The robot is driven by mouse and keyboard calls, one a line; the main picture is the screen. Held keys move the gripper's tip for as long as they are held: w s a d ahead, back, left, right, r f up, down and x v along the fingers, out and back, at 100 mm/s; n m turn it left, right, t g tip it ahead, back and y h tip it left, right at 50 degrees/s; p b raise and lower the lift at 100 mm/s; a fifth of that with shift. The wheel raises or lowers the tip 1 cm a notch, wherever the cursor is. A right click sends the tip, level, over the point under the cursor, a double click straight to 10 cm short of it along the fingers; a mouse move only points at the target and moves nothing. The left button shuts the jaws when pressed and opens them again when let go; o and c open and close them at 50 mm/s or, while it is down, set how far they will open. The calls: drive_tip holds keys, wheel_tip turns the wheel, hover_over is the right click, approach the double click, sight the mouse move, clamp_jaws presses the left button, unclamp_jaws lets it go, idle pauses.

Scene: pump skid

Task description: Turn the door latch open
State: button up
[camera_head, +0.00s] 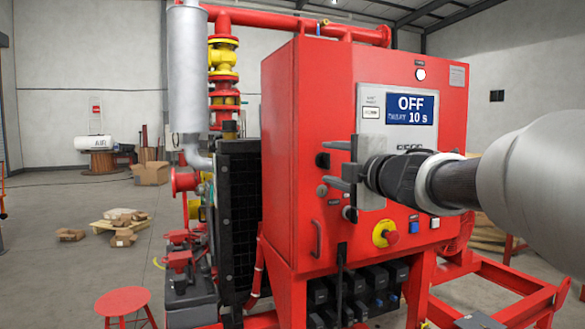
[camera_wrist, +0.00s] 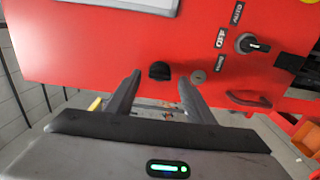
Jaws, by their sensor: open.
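The red cabinet door (camera_head: 308,110) is shut. A black knob on it, which looks like the door latch (camera_head: 322,160), also shows in the wrist view (camera_wrist: 159,70). My gripper (camera_head: 328,165) is in front of the door, its two fingers apart and empty. In the wrist view my gripper (camera_wrist: 159,80) has one fingertip on each side of the black latch in the picture. The gap in depth between fingertips and latch is hard to tell. A small grey round lock (camera_wrist: 198,76) lies close to the right fingertip.
A selector switch (camera_wrist: 250,43) and a red pull handle (camera_head: 316,238) are on the same face. A display panel (camera_head: 410,108) reads OFF. A red emergency button on a yellow base (camera_head: 383,234) is below my wrist. A red stool (camera_head: 122,300) stands at lower left.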

drive_tip(key=p+v, duration=0.2)
drive_tip(key=v, duration=1.4)
drive_tip(key=shift+r, duration=0.1)
